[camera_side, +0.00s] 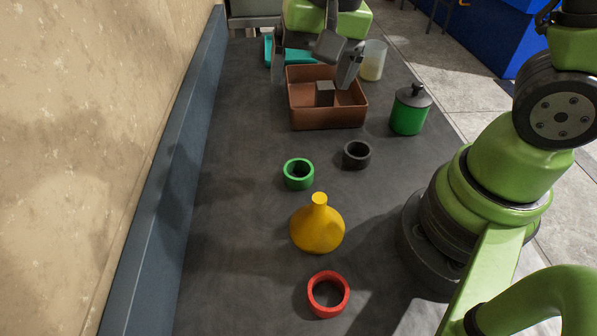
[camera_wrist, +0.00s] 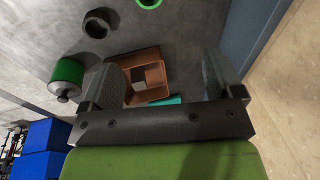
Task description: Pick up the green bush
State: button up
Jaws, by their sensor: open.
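The green bush (camera_side: 299,184) is a short, thick ring standing on the dark table, left of the black bush and beyond the yellow flask-shaped thing. In the wrist view the green bush (camera_wrist: 148,5) is cut off by the top edge. My gripper (camera_side: 314,70) is at the far end of the table, over the brown bin, well away from the green bush. Its jaws are spread wide with nothing between them. In the wrist view my gripper (camera_wrist: 163,78) shows both fingers apart, with the bin seen between them.
The brown bin (camera_side: 328,119) holds a grey block (camera_side: 325,91). A green canister (camera_side: 407,119), clear jar (camera_side: 373,65) and teal tray (camera_side: 268,52) stand around it. The black bush (camera_side: 356,164), yellow flask-shaped thing (camera_side: 317,232) and red ring (camera_side: 328,310) are nearer. A blue-grey rail (camera_side: 165,190) edges the left.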

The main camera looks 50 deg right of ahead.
jog(key=m+g, duration=0.1)
jog(key=g, duration=0.1)
send_over(298, 169)
jog(key=s+a, duration=0.1)
jog(key=a, duration=0.1)
notch_tip(298, 169, down, 9)
jog(key=shift+m+h, duration=0.3)
jog(key=f, duration=1.1)
jog(key=shift+s+d, duration=0.15)
jog(key=shift+s, duration=0.1)
jog(key=c, duration=1)
jog(key=shift+r, duration=0.15)
